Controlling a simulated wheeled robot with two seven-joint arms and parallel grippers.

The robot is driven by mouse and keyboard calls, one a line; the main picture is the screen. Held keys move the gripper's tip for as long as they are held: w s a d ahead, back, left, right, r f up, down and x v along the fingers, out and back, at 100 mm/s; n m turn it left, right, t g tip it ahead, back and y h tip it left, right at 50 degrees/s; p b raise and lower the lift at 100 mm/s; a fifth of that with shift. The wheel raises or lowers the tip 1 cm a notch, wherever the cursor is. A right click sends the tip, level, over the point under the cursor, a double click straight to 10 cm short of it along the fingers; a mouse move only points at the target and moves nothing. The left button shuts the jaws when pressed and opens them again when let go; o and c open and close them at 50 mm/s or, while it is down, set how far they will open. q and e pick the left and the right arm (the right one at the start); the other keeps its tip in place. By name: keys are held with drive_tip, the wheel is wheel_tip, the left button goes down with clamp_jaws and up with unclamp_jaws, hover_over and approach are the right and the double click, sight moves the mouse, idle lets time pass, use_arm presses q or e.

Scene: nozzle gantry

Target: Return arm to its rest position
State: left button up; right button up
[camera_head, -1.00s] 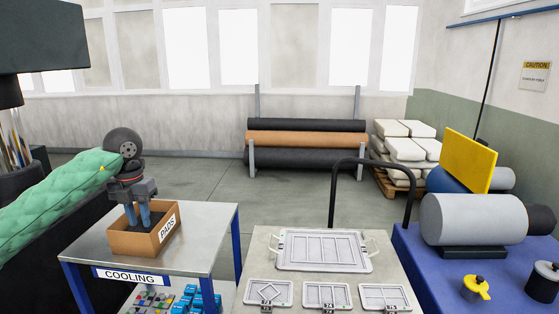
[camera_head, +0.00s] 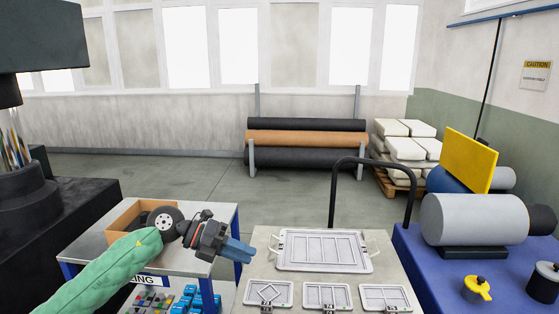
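My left arm, in a green padded sleeve, reaches in from the lower left in the head view. My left gripper (camera_head: 244,252) points to the right, with its blue fingers over the gap between the cooling table (camera_head: 222,215) and the light grey table (camera_head: 262,240). The fingers overlap from this side, so their opening cannot be judged, and I see nothing held in them. The open cardboard box (camera_head: 122,212) stands on the cooling table behind my wrist, which hides much of it, including its label. My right gripper is not in view.
A white tray (camera_head: 322,250) and several smaller plates lie on the grey table. A black hoop (camera_head: 372,160) rises behind it. A blue bench (camera_head: 450,285) with a grey cylinder (camera_head: 472,219) is at right. Dark machinery stands at left.

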use_arm(q)
drive_tip(key=s+d+r+n+t+h, duration=0.2)
drive_tip(key=d+r+n+t+h, duration=0.2)
drive_tip(key=n+t+h, duration=0.25)
drive_tip(key=s+a+f+n+t+y, duration=0.2)
drive_tip(key=a+f+n+t+y, duration=0.4)
drive_tip(key=f+n+y, duration=0.6)
drive_tip(key=s+a+f+n+t+y, duration=0.2)
drive_tip(key=a+f+n+t+y, duration=0.45)
drive_tip(key=n, duration=0.95)
drive_tip(key=s+a+f+n+g+y, duration=0.1)
drive_tip(key=s+a+f+n+g, duration=0.1)
drive_tip(key=s+f+g, duration=0.95)
drive_tip(key=s+a+f+n+g, duration=0.15)
drive_tip(key=s+f+g, duration=0.45)
drive_tip(key=s, duration=1)
wheel_tip(320, 180, down, 28)
drive_tip(key=w+d+t, duration=0.1)
drive_tip(key=w, duration=0.1)
drive_tip(key=s+f, duration=0.4)
drive_tip(key=f, duration=0.7)
drive_tip(key=s+f, duration=0.3)
drive_tip(key=f, duration=0.9)
drive_tip(key=shift+s+d+b, duration=0.2)
drive_tip(key=shift+s+b, duration=0.1)
drive_tip(key=shift+s, duration=0.05)
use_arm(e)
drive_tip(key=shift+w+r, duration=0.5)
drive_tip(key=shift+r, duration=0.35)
